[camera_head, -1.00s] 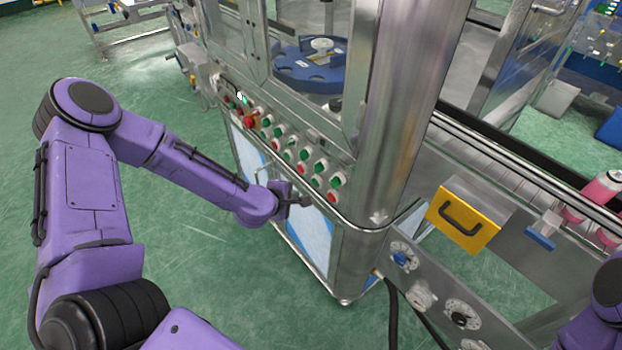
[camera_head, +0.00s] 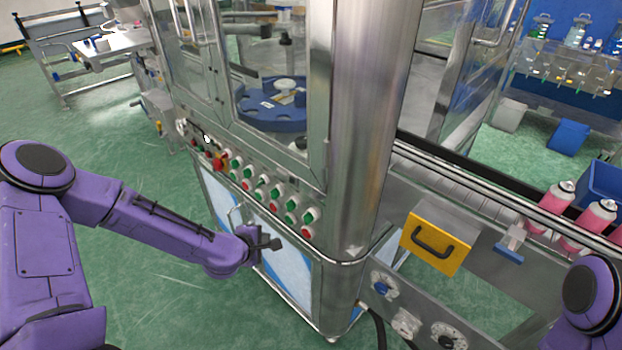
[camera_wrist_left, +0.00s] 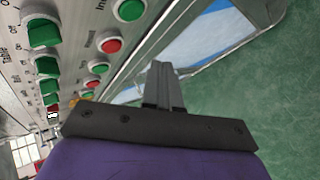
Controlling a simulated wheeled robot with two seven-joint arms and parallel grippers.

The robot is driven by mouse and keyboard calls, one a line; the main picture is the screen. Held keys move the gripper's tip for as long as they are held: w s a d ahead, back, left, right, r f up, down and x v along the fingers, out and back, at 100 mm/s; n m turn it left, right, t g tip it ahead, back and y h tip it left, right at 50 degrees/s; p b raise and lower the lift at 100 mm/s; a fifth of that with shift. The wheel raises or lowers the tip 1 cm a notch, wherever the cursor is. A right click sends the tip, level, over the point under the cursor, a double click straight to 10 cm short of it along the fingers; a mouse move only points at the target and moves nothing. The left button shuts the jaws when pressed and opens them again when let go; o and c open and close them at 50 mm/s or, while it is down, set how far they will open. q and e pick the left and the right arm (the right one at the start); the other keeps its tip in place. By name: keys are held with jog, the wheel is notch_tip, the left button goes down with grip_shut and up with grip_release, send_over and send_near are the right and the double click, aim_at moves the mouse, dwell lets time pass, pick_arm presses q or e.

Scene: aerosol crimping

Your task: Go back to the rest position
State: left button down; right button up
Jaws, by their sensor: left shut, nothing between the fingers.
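My left gripper (camera_head: 274,244) is shut and empty. In the head view it is in front of the machine's lower cabinet, just below the button panel (camera_head: 262,192). In the left wrist view its closed fingers (camera_wrist_left: 165,86) point toward the cabinet's lower edge and the green floor, with red and green buttons (camera_wrist_left: 112,44) to the left. I see no contact with the panel. My right arm (camera_head: 592,295) shows only in part at the lower right edge of the head view; its gripper is out of view.
The steel machine (camera_head: 345,130) holds a blue round turntable (camera_head: 272,108) behind glass. A conveyor (camera_head: 470,185) with several pink cans (camera_head: 556,197) runs to the right. Green floor (camera_head: 130,130) is free at left.

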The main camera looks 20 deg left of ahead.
pick_arm(q)
jog(key=s+f+m+g+y, duration=0.1)
jog(key=s+f+m, duration=0.3)
jog(key=s, duration=0.5)
jog(key=s+f+m+g+y, duration=0.1)
jog(key=s+f+m+g, duration=0.2)
jog(key=s, duration=0.6)
jog(key=s+d+f+m+g+y, duration=0.1)
jog(key=s+f+m, duration=0.4)
jog(key=s, duration=0.5)
jog(key=shift+f+m+g, duration=0.35)
jog(key=shift+m+g, duration=0.45)
jog(key=shift+m, duration=0.1)
jog(key=shift+s, duration=0.1)
